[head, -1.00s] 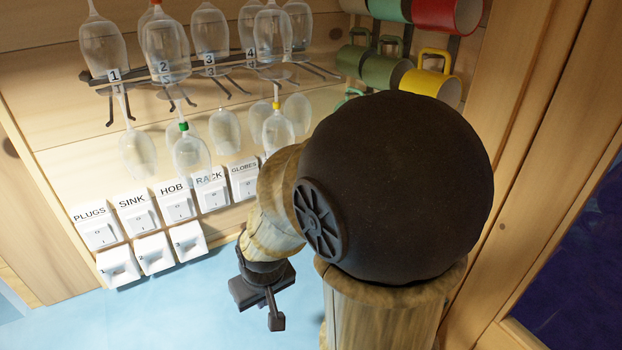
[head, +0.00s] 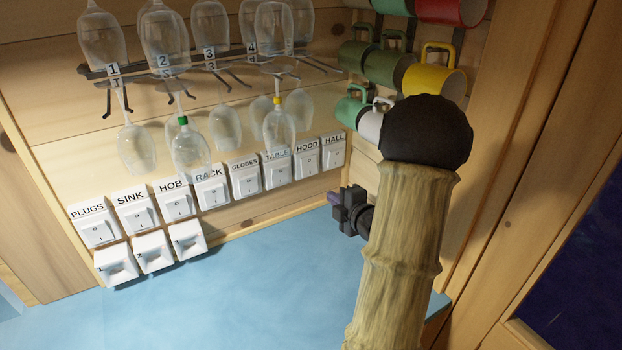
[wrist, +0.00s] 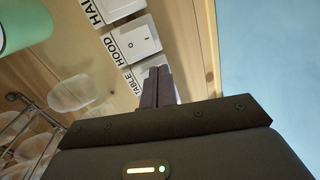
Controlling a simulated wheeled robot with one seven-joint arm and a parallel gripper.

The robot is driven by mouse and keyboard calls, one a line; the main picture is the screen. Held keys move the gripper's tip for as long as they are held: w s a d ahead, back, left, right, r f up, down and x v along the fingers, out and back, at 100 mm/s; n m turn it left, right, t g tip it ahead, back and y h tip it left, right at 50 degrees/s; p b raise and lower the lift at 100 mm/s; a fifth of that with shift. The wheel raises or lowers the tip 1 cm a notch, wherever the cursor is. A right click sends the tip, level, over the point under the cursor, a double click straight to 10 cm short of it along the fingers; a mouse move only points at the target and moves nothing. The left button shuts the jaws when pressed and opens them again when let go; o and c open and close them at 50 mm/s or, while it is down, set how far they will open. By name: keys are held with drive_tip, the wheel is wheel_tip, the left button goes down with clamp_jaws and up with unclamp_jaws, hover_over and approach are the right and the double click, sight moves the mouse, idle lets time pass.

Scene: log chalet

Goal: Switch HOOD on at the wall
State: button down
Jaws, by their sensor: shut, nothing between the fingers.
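The HOOD switch (head: 306,164) is a white rocker plate with O and I marks, in the row on the log wall, between TABLE (head: 277,171) and HALL (head: 334,155). I cannot tell which way its rocker is tipped. In the wrist view the HOOD switch (wrist: 143,40) shows just beyond my fingertips, with its label beside it. My gripper (head: 338,203) is shut and empty, below and to the right of the HOOD switch in the head view. In the wrist view my shut fingers (wrist: 157,72) partly cover the TABLE switch; no contact with HOOD is visible.
More labelled switches, such as RACK (head: 211,190), run left along the wall, with white sockets (head: 154,251) below. Glasses hang from a rack (head: 190,67) above. Mugs (head: 434,75) hang upper right. The blue counter (head: 250,290) is clear.

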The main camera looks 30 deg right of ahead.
sight(310, 173)
drive_tip(key=shift+s+d+r+n+t+y, duration=0.35)
drive_tip(key=shift+s+d+n+t, duration=0.25)
drive_tip(key=shift+s+d+n, duration=0.25)
drive_tip(key=shift+w+a, duration=0.1)
drive_tip(key=shift+w, duration=0.1)
drive_tip(key=w+p, duration=0.1)
drive_tip(key=w, duration=0.3)
drive_tip(key=w+f+p, duration=0.1)
drive_tip(key=w+p, duration=0.1)
drive_tip(key=w, duration=0.2)
drive_tip(key=w+d+p, duration=0.1)
drive_tip(key=w+p, duration=0.1)
drive_tip(key=w, duration=0.2)
drive_tip(key=shift+w+f, duration=0.25)
drive_tip(key=shift+f, duration=0.1)
drive_tip(key=shift+w+f, duration=0.2)
drive_tip(key=shift+w, duration=0.4)
